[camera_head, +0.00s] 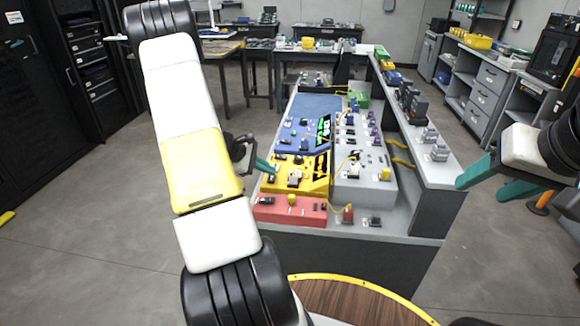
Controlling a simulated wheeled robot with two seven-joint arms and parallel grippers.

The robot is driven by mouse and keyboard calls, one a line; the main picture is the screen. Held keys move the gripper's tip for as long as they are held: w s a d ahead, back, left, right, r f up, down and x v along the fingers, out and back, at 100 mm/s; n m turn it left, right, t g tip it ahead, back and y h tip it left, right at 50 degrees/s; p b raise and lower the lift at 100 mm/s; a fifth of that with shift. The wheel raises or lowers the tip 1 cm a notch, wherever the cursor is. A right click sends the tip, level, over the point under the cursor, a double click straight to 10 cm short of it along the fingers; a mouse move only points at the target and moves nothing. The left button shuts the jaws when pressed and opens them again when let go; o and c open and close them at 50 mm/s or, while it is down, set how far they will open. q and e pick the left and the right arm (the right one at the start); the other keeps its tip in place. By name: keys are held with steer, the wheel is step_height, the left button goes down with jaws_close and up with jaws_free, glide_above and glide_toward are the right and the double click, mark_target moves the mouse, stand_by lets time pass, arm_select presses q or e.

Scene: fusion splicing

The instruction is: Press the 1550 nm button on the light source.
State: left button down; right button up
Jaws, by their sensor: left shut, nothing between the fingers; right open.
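A workbench (388,232) carries a red unit (280,211), a yellow unit (316,185), a blue unit (290,138) and a grey panel (365,193). Labels are too small to read, so I cannot tell which one is the light source or which button is 1550 nm. My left gripper (268,168) is shut and empty, its teal fingertips at the left edge of the yellow unit. I cannot tell whether they touch it. My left arm hides the area left of the bench. My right gripper (482,188) is open and empty, right of the bench, apart from everything.
A raised shelf (440,175) with small grey devices runs along the bench's right side. Yellow cables (400,160) cross the panel. A round wooden top with a yellow rim (345,300) is in front. Drawer cabinets (487,84) stand at right. Floor between them and the bench is clear.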

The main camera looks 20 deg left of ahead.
mark_target(269, 179)
arm_select(q)
steer(key=shift+r, duration=0.3)
steer(key=shift+r, duration=2.45)
